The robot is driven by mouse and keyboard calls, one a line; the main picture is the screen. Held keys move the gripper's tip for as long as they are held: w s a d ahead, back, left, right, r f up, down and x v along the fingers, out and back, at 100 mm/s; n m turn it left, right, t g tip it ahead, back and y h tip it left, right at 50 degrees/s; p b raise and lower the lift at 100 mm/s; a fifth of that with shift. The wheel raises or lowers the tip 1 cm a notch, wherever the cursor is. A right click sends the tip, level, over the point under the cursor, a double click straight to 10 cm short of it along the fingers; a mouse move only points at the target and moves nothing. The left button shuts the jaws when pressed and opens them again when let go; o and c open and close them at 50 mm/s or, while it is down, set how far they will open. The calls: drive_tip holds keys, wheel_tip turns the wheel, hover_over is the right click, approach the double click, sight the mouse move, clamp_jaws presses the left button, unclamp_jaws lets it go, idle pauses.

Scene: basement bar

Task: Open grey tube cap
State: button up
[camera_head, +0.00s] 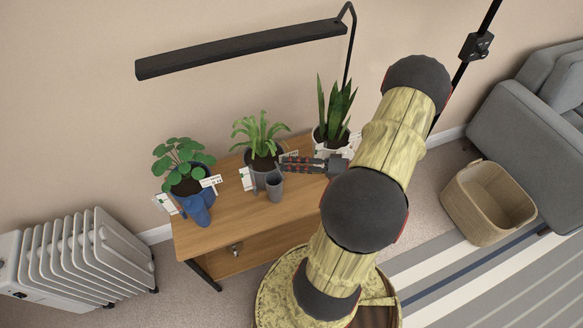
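A small grey cylinder (274,189), which looks like the grey tube, stands upright on the wooden table, just in front of the middle plant's pot. Its top looks darker, and I cannot tell whether that is a cap or an open mouth. My gripper (284,164) reaches in from the right above the table, its dark, red-marked fingers pointing left. The fingertips are close to the tube's upper right and the middle pot. The fingers look near each other at this angle, and I cannot tell whether they touch anything.
On the wooden table (228,228) stand a middle plant (261,135), a left plant in a blue pot (196,205) and a tall-leaved plant (336,112), with small white labels. A black lamp (240,48) hangs above. A heater (85,262), basket (487,203) and sofa (530,135) stand around.

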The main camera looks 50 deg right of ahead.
drive_tip(key=shift+w, duration=0.15)
drive_tip(key=shift+c, duration=0.8)
clamp_jaws()
